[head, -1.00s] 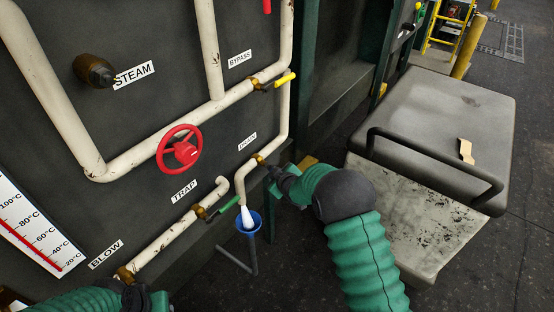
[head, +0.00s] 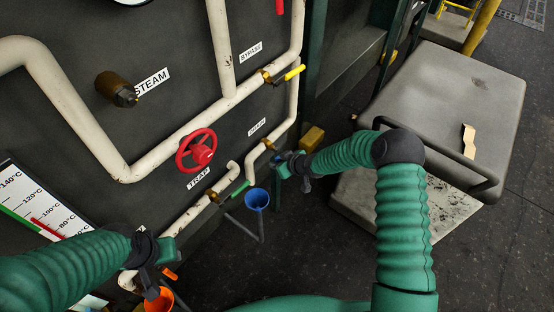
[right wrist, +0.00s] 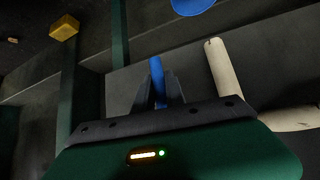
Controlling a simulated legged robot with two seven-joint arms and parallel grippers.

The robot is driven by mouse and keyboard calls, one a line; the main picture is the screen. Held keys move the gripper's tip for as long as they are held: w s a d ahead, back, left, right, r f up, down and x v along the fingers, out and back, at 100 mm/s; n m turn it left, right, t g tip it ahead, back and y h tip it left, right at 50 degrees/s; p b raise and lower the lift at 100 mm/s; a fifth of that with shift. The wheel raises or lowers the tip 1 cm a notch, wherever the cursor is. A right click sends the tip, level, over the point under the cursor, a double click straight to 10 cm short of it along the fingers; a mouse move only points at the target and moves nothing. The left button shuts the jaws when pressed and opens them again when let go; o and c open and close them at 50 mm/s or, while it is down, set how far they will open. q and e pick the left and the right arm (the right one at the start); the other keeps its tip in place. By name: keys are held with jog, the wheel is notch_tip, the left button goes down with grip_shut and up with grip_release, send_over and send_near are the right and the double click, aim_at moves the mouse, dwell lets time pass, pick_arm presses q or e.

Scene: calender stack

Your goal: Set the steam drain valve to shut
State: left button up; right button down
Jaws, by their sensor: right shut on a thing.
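The drain valve's brass body (head: 268,143) sits on the cream pipe below the drain label (head: 257,127). My right gripper (head: 281,166) is at this valve and largely covers its handle in the head view. In the right wrist view, a blue handle (right wrist: 157,72) stands between the right gripper's fingers, which are shut on it. The blue funnel (head: 257,198) stands below the pipe's open end, with no white jet visible. My left gripper (head: 157,277) is at the lower left near an orange handle (head: 169,273); its jaws are unclear.
A red handwheel (head: 197,150), a green trap handle (head: 239,189) and a yellow bypass handle (head: 294,73) are on nearby pipes. An orange funnel (head: 158,299) is below my left gripper. A grey cart (head: 450,85) stands at right. Dark floor is open in front.

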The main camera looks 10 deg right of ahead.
jog(key=shift+s+f, duration=0.4)
jog(key=shift+f, duration=0.05)
jog(key=c, duration=1.5)
grip_release()
jog(key=shift+w, duration=0.1)
jog(key=shift+o, duration=0.5)
jog(key=shift+w+r, duration=0.15)
jog(key=shift+r, duration=0.15)
jog(key=p+v, duration=0.2)
jog(key=v, duration=1.4)
jog(key=shift+s+d, duration=0.2)
jog(key=shift+d, duration=0.05)
jog(key=shift+r, duration=0.1)
